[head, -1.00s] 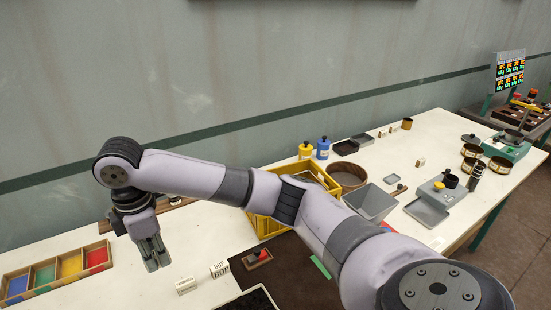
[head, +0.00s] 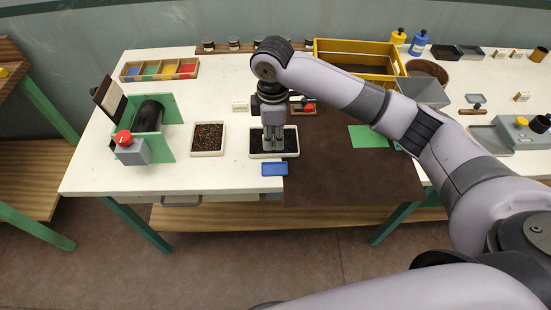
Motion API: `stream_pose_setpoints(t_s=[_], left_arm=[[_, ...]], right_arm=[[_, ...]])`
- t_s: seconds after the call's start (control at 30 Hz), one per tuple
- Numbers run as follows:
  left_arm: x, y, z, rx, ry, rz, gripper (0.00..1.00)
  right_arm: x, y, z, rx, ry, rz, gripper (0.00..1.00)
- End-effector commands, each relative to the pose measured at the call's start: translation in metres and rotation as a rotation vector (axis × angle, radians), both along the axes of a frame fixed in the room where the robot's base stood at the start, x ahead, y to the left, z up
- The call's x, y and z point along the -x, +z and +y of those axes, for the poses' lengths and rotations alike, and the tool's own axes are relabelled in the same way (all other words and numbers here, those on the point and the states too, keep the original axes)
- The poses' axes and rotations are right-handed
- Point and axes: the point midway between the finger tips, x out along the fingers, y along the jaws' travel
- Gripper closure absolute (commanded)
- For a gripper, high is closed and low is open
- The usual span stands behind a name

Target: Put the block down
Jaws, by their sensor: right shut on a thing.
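My right gripper (head: 273,145) points straight down over a white-rimmed tray of black granules (head: 291,147). Its fingers are close together and shut on the block, which the fingers and the downward angle hide almost wholly. I cannot tell whether the fingertips touch the granules. A flat blue piece (head: 275,169) lies just in front of the tray, at the table's front edge and apart from the gripper. My left gripper is not in view.
A white tray of brown granules (head: 208,139) stands left of the black one. Further left is a green-framed drum (head: 149,115) with a red knob. A four-colour box (head: 160,69) lies behind. A brown mat (head: 345,172) and yellow crate (head: 360,46) are to the right.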

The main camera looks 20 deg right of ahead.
Motion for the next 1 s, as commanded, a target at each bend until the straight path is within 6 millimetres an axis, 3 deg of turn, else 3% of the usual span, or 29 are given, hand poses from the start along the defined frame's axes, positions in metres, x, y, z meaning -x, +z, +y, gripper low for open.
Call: stream_pose_setpoints(t_s=[0.2,0.4,0.7,1.0], left_arm=[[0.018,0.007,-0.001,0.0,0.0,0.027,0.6],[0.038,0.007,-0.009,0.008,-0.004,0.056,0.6],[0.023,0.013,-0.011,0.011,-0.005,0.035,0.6],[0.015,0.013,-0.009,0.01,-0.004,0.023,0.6]], right_arm=[[0.001,-0.046,0.0,0.001,0.0,0.002,1.0],[0.0,-0.064,0.0,0.0,0.0,0.001,1.0],[0.001,-0.101,0.0,0.0,0.0,0.0,1.0],[0.001,-0.103,0.0,0.0,0.0,0.0,1.0]])
